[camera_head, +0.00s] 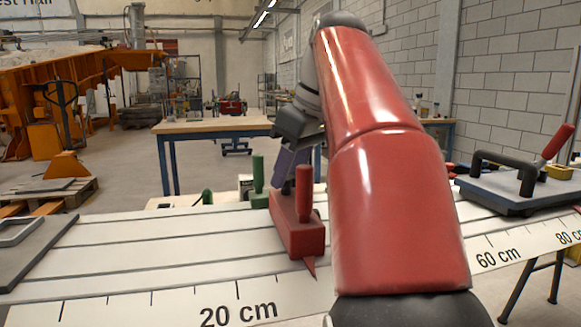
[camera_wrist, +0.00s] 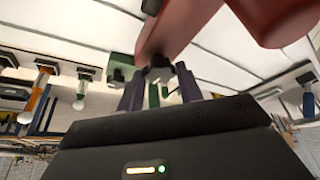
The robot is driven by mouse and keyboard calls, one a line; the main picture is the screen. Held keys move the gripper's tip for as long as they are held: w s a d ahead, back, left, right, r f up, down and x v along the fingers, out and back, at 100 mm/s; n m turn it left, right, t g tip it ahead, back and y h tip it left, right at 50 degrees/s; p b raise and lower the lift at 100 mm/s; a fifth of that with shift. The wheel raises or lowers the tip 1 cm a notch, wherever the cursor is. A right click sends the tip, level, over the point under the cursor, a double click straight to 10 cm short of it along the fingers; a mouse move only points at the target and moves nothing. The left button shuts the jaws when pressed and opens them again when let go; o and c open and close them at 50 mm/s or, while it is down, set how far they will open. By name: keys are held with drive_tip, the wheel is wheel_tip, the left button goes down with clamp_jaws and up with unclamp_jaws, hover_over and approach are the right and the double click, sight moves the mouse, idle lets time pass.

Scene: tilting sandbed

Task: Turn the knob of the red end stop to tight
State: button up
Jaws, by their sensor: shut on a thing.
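The red end stop (camera_head: 298,238) sits on the white ruled bed, with an upright red post and a pointer at its front edge, right of the 20 cm mark. In the wrist view the red end stop (camera_wrist: 185,25) reaches in from the top. Its dark knob (camera_wrist: 158,73) is between the two purple fingers of my gripper (camera_wrist: 159,82), which is shut on it. In the head view my gripper (camera_head: 288,172) is behind the red end stop, partly hidden by it and my arm. The knob's setting cannot be read.
A green end stop (camera_head: 258,176) stands close behind and left of the red one. A grey frame (camera_head: 30,245) lies at the bed's left. A dark plate with a black handle (camera_head: 515,185) and red lever is at the right. The bed between is mostly clear.

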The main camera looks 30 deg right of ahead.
drive_tip(key=m, duration=0.1)
drive_tip(key=m+h+p, duration=0.1)
drive_tip(key=m, duration=0.1)
drive_tip(key=m+h+p, duration=0.1)
drive_tip(key=shift+a+r+m, duration=0.15)
drive_tip(key=shift+a+m, duration=0.15)
drive_tip(key=shift+m, duration=0.1)
drive_tip(key=m+h+p, duration=0.1)
drive_tip(key=m, duration=0.1)
drive_tip(key=m+h+p, duration=0.1)
drive_tip(key=m, duration=0.2)
drive_tip(key=shift+a, duration=0.15)
drive_tip(key=m+g+h, duration=0.1)
drive_tip(key=m, duration=0.3)
drive_tip(key=shift+w+a+m+p, duration=0.1)
drive_tip(key=shift+w+m+p, duration=0.05)
drive_tip(key=shift+m+p, duration=0.25)
drive_tip(key=shift+w+a+m+g+h, duration=0.1)
drive_tip(key=shift+m+g+h, duration=0.3)
drive_tip(key=shift+m, duration=0.75)
drive_tip(key=shift+m+g+h, duration=0.3)
drive_tip(key=shift+m+g, duration=0.1)
drive_tip(key=shift+m, duration=0.75)
drive_tip(key=o, duration=1)
drive_tip(key=shift+v, duration=3.6)
